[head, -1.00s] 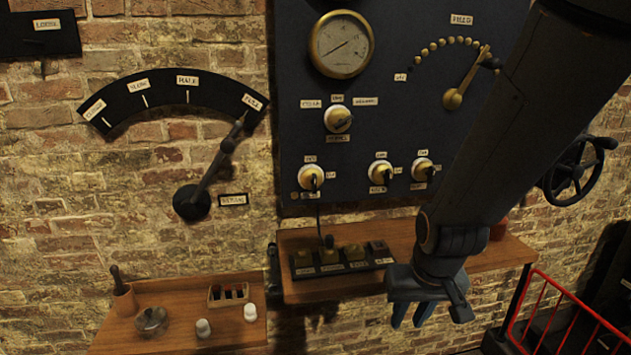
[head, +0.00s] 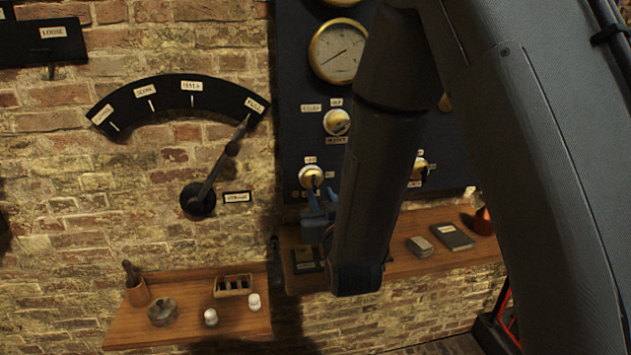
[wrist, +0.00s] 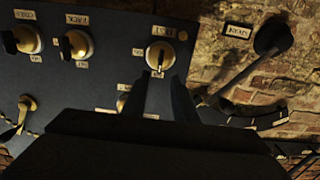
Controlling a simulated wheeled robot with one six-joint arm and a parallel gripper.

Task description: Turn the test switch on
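The test switch (head: 311,177) is the leftmost rotary switch in the bottom row of the dark panel, with a pale brass-rimmed face. In the wrist view, which is upside down, the same switch (wrist: 159,54) has a label (wrist: 162,31) that appears to read TEST and smaller labels beside and below it. My gripper (head: 318,196) is just below and in front of the switch. In the wrist view its two fingers (wrist: 163,80) are apart, their tips close to the switch's handle, with nothing held. Contact and the handle's exact setting are unclear.
Another rotary switch (head: 337,122) and a brass gauge (head: 338,50) are above. A neighbouring switch (wrist: 76,45) sits beside the test switch. A large lever (head: 218,175) stands left on the brick wall. A wooden shelf (head: 405,258) runs beneath the panel. My arm hides much of the panel.

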